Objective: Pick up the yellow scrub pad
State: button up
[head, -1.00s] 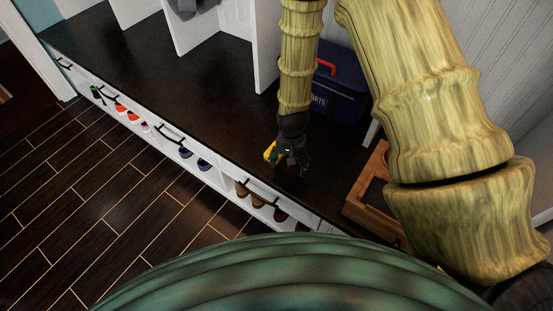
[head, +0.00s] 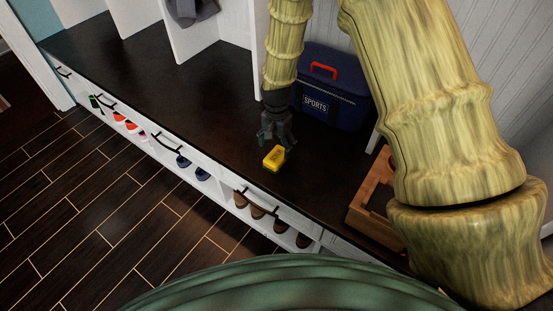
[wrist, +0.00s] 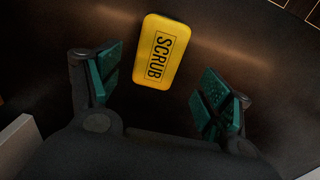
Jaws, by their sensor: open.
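The yellow scrub pad (head: 273,158) lies flat on the dark bench top (head: 205,95), near its front edge. In the wrist view the pad (wrist: 161,52) shows the word SCRUB and lies beyond and between the two fingers, nearer the left one. My gripper (head: 279,142) is open and empty, just behind the pad in the head view. The wrist view shows its fingers (wrist: 160,92) spread wide with green pads. No contact with the scrub pad shows.
A blue SPORTS bag (head: 333,88) with a red handle stands behind and right of my gripper. A wooden tray (head: 372,196) sits to the right. White dividers (head: 187,28) rise at the back. Shoes (head: 256,210) fill cubbies below the bench edge. Bench space to the left is clear.

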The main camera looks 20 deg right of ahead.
aim_at(276, 155)
jog(key=shift+s+a+f, duration=0.1)
jog(key=shift+s+f, duration=0.1)
jog(key=shift+f, duration=1.15)
jog(key=shift+s+a+f, duration=0.1)
jog(key=shift+s+f, duration=0.05)
jog(key=shift+f, duration=1.15)
jog(key=c, duration=1.1)
